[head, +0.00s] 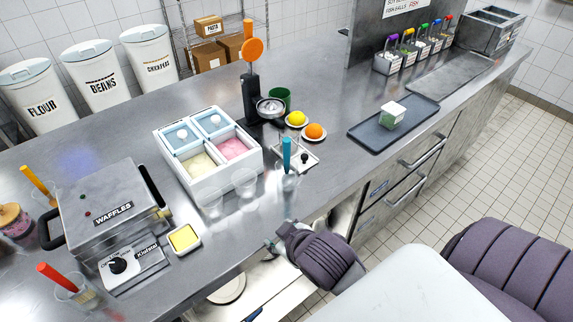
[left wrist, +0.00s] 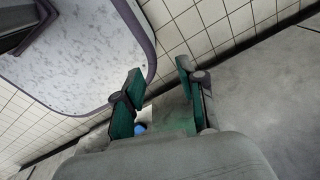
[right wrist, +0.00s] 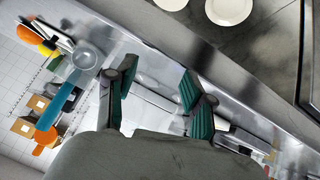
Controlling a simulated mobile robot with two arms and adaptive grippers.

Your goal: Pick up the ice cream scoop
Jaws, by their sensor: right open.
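The ice cream scoop (head: 287,150) stands handle-up in a clear container (head: 288,182) near the counter's front edge in the head view. Its handle is blue; the container's contents are hard to make out. The blue handle (right wrist: 58,104) also shows at the left of the right wrist view, beside a round grey rim. My right gripper (head: 276,240) is at the counter's front edge, nearer than the scoop and apart from it. In the right wrist view its jaws (right wrist: 160,74) are open and empty. My left gripper (left wrist: 158,70) is open and empty, away from the counter; the head view does not show it.
A white ice cream box (head: 212,190) and clear cups (head: 244,182) stand left of the scoop. A small caddy (head: 303,160) is just behind it. The waffle maker (head: 108,215) is at left, a dark tray (head: 394,122) at right. The counter between caddy and tray is clear.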

